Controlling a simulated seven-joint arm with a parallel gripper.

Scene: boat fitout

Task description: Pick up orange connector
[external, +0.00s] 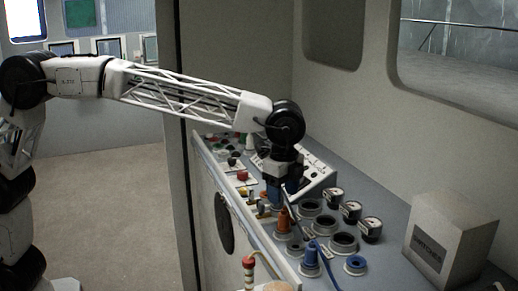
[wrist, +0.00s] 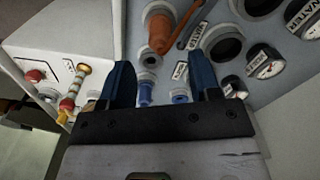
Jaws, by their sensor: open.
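The orange connector (external: 284,220) stands upright in a round socket on the grey console, just below my gripper (external: 276,198) in the external view. In the wrist view the orange connector (wrist: 160,32), with an orange cable end beside it, lies beyond the fingertips, near the top middle. My gripper (wrist: 164,74) has its two blue fingers wide apart with nothing held between them. The connector is apart from the fingers in the wrist view; whether they touch it in the external view is hard to tell.
A blue connector (external: 311,256) with a blue cable stands nearer the camera. Empty round sockets (external: 343,242) and several gauges (external: 371,228) lie to the right. A grey box labelled switches (external: 452,238) stands at far right. A red-and-yellow striped post (external: 248,270) stands at the front.

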